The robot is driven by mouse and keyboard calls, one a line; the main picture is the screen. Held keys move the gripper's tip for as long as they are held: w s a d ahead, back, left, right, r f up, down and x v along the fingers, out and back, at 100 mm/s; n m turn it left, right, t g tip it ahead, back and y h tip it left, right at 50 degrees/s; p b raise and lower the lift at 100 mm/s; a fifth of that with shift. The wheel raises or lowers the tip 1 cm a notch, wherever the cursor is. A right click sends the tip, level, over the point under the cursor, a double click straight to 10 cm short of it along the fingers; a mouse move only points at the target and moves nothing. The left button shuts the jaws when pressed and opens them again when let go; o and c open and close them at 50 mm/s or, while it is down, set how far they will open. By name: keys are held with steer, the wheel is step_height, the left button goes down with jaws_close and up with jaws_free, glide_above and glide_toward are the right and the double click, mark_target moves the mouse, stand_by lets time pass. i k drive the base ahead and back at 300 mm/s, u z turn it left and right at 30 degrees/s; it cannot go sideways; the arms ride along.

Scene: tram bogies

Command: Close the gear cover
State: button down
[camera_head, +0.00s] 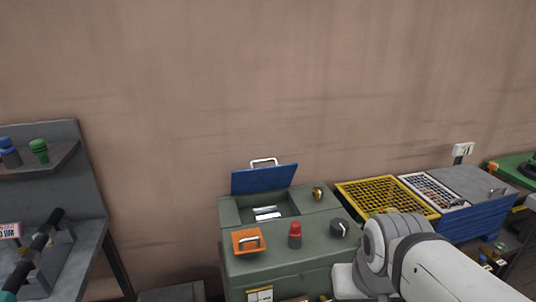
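A blue cover (264,179) with a metal handle stands raised at the back of a green machine box (270,264). I take it for the gear cover. Below and in front of it is an open recess (283,202) with light metallic parts inside. The cover is tilted up, clear of the recess. A smaller orange cover (246,241) with a handle lies on the front left of the box top. My arm reaches in from the lower right, in front of the box's right side. My gripper's fingers do not show.
A yellow grid tray (345,188), a white grid tray (465,204) and a blue bin (478,222) stand to the right. A grey shelf (82,176) stands left.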

mark_target(272, 176)
steer(key=u, duration=0.05)
steer(key=i, duration=1)
steer(key=z, duration=0.05)
